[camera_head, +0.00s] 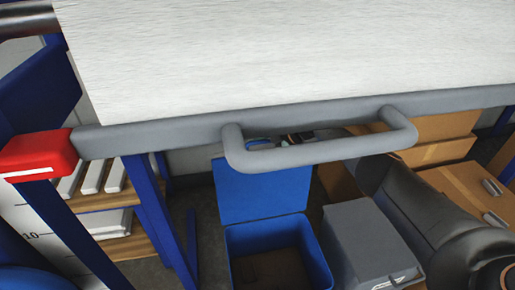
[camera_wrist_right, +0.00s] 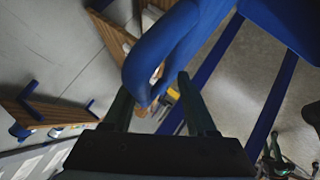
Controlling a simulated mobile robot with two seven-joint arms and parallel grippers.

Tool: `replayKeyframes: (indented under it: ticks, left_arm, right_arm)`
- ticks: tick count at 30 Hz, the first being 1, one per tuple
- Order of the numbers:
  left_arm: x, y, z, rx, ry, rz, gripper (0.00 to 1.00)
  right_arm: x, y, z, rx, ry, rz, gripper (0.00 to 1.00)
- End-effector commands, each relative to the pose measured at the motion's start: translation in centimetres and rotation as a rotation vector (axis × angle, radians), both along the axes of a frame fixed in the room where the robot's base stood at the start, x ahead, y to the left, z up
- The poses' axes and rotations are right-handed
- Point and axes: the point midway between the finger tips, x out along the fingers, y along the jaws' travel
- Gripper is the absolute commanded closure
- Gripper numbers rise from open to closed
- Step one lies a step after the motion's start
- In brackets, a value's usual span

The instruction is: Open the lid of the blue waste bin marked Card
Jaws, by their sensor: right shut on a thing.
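A blue waste bin (camera_head: 278,230) stands open on the floor below the white-topped surface in the head view. Its blue lid (camera_head: 265,190) is tilted up at the back of the bin's opening. No Card marking shows. In the right wrist view, my right gripper (camera_wrist_right: 160,95) is shut on a curved blue handle (camera_wrist_right: 160,45), which lies between its fingers. Whether this handle belongs to the lid cannot be told. The right gripper's fingers are not visible in the head view. My left gripper is not in view.
A white top (camera_head: 270,50) with a grey handle (camera_head: 310,155) and a red corner (camera_head: 38,155) covers the upper head view. A grey box (camera_head: 368,238) stands right of the bin. Cardboard boxes (camera_head: 450,185) lie at right. Wooden shelves (camera_head: 112,198) stand at left.

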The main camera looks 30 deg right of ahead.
Motion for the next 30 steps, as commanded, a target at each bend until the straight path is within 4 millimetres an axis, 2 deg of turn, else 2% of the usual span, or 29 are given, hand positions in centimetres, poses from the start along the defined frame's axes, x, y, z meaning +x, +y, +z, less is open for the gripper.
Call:
replayKeyframes:
  ticks: [4,8,13,21,30]
  left_arm:
    - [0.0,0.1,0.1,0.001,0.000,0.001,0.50]
    - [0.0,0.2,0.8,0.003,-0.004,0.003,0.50]
    - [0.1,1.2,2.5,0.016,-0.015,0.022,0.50]
    - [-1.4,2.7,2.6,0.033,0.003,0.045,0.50]
    - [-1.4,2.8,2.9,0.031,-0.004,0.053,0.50]
  right_arm:
    - [-0.1,-0.1,-0.1,0.001,0.004,0.000,0.53]
    - [-0.4,-0.5,0.7,0.002,0.002,-0.002,0.53]
    - [-1.7,-2.1,2.5,0.000,0.001,-0.003,0.53]
    - [-4.4,-5.2,5.3,0.000,0.001,-0.003,0.53]
    - [-6.4,-7.2,7.4,0.000,0.002,0.001,0.53]
